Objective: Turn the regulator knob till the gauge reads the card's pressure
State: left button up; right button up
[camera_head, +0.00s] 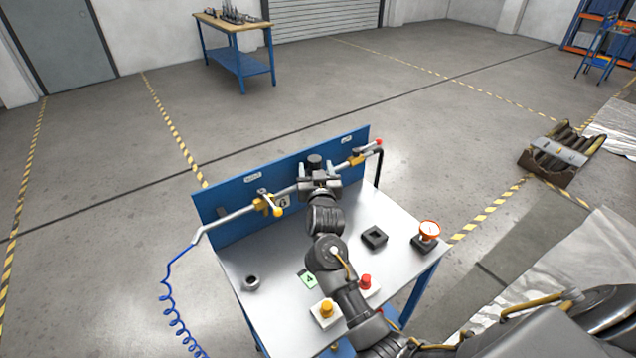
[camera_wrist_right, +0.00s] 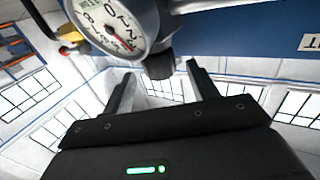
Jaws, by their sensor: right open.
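The regulator's black knob (camera_wrist_right: 159,66) shows in the right wrist view, below the white round gauge (camera_wrist_right: 112,24). The gauge's red needle points to the lower right of the picture; its exact reading is unclear. My right gripper (camera_wrist_right: 162,76) is open, with the knob between its fingertips and visible gaps at the sides. In the head view my right gripper (camera_head: 317,185) is at the pipe in front of the blue panel, hiding part of the regulator. My left gripper is not in view.
The pipe carries a yellow valve (camera_head: 268,204) on the left and another (camera_head: 356,159) on the right. On the steel bench (camera_head: 245,310) are a grey ring (camera_head: 252,283), a black square block (camera_head: 374,237), an orange-rimmed gauge (camera_head: 429,230), and yellow (camera_head: 327,309) and red (camera_head: 366,281) buttons.

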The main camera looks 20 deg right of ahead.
jog(key=b+v, duration=0.1)
jog(key=v, duration=0.6)
jog(key=shift+d, duration=0.1)
